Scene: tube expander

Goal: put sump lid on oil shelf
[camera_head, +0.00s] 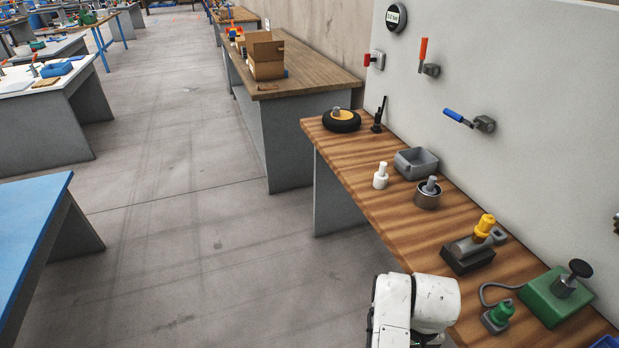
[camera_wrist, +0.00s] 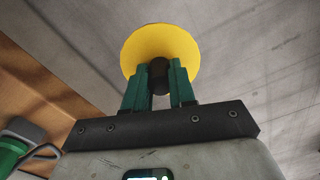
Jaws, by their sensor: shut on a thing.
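My gripper (camera_wrist: 160,78) shows in the wrist view with its green fingers shut on the dark knob of a round yellow disc (camera_wrist: 160,45). The disc looks like the sump lid, though no label shows. It is held out beyond the fingertips, with grey floor behind it, apart from the bench. In the head view my white arm link is at the bottom, and the gripper and the held disc do not show. I cannot pick out an oil shelf in either view.
The wooden bench (camera_head: 390,205) runs along a grey panel. On it are a black wheel-like ring (camera_head: 342,125), a grey open box (camera_head: 416,163), a metal cup (camera_head: 427,199), a yellow-topped tool (camera_head: 481,236) and a green device (camera_head: 550,298). The floor (camera_head: 200,230) at left is clear.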

